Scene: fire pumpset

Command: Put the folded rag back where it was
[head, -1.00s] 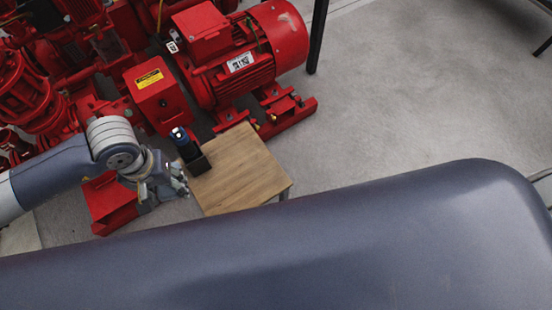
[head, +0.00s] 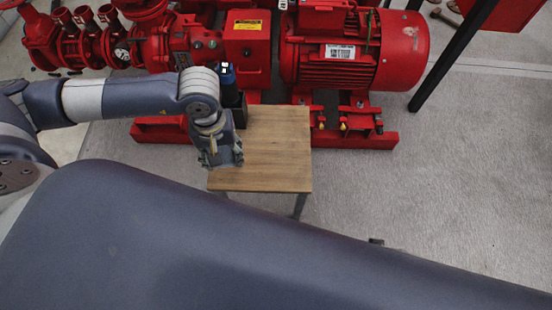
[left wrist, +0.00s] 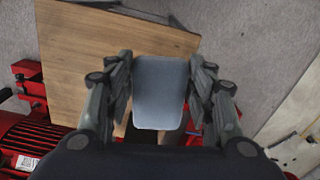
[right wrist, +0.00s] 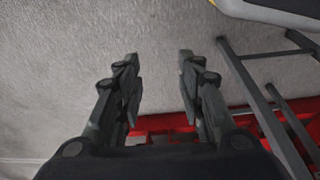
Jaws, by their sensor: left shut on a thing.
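The folded rag (left wrist: 158,92) is a grey-blue flat pad with rounded corners, seen in the left wrist view. My left gripper (head: 224,160) is shut on it, with a finger on either side. In the head view this gripper is over the left part of the small wooden table (head: 275,150), and the rag cannot be made out there. In the left wrist view the table top (left wrist: 85,60) is behind and beside the rag; I cannot tell the gap. My right gripper (right wrist: 158,60) is open and empty, above grey floor in the right wrist view.
A dark holder with a blue-topped bottle (head: 228,85) stands at the table's back left corner, close to my left arm. The red pump and motor (head: 345,50) stand behind the table. A dark metal frame (right wrist: 265,105) shows beside my right gripper.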

